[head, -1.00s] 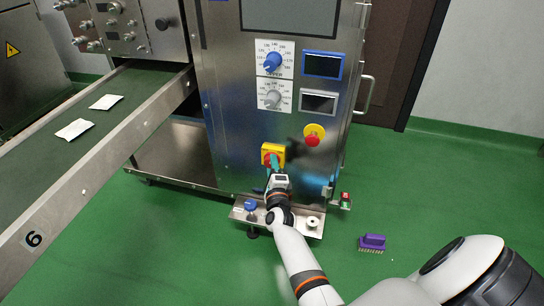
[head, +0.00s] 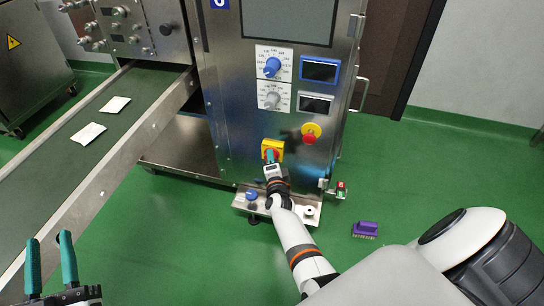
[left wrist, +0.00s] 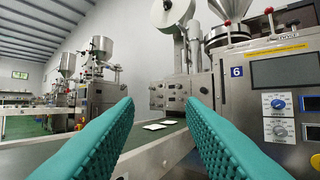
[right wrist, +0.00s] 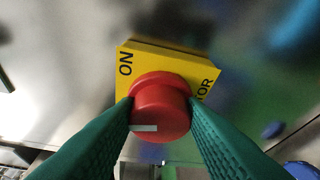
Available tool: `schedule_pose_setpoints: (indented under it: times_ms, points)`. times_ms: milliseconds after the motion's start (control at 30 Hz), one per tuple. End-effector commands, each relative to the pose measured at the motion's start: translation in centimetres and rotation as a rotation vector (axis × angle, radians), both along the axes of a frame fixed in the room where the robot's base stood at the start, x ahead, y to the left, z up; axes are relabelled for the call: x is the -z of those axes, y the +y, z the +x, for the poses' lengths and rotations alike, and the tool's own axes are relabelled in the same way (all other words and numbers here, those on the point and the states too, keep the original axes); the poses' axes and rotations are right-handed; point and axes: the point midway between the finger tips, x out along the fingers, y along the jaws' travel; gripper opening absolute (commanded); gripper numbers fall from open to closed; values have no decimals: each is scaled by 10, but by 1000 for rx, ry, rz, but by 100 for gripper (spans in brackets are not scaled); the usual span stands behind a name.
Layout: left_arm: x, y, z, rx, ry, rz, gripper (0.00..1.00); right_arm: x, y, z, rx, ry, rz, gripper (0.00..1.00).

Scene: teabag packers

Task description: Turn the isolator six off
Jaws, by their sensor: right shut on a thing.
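The isolator (head: 279,145), a yellow plate with a red rotary knob, is low on the front of the steel machine marked 6. My right gripper (head: 271,158) reaches it. In the right wrist view the fingers (right wrist: 160,112) are shut on the red knob (right wrist: 161,92), one on each side. The yellow plate (right wrist: 140,62) shows "ON" at its upper left and the letters "TOR" at its right. A pale mark on the knob lies near its lower edge. My left gripper (head: 50,250) is open and empty at the lower left, and its fingers (left wrist: 165,140) stand apart in the left wrist view.
Above the isolator are a red emergency button (head: 310,135), two dials and two small displays. A conveyor (head: 65,170) with two white packets runs at left. A small shelf (head: 240,205) juts out below. A purple brush (head: 366,228) lies on the green floor.

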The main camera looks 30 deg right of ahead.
Motion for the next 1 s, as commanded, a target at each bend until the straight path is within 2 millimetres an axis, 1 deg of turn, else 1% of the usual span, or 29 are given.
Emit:
schedule_pose_setpoints:
  times_ms: [33,167,267,367,500,567,700,833,1000]
  points:
    - [8,1,3,-6,83,23,36,-2,2,0,-2,20,-10,14]
    - [43,6,6,-18,306,82,36,-3,2,0,-2,67,-50,14]
    - [70,12,2,-29,477,125,36,-3,2,0,-2,103,-80,14]
    - [95,18,-7,-40,645,167,36,-4,2,0,-2,141,-113,14]
    - [128,29,-30,-54,881,221,36,-4,2,0,-3,193,-157,14]
    - [140,35,-42,-60,978,243,36,-4,3,0,-3,217,-177,14]
    - [162,47,-74,-73,1198,291,36,-5,3,1,-3,270,-222,14]
    - [175,57,-105,-83,1378,327,36,-5,3,1,-2,318,-263,14]
    - [183,68,-142,-93,1570,364,36,-4,3,1,-3,370,-308,14]
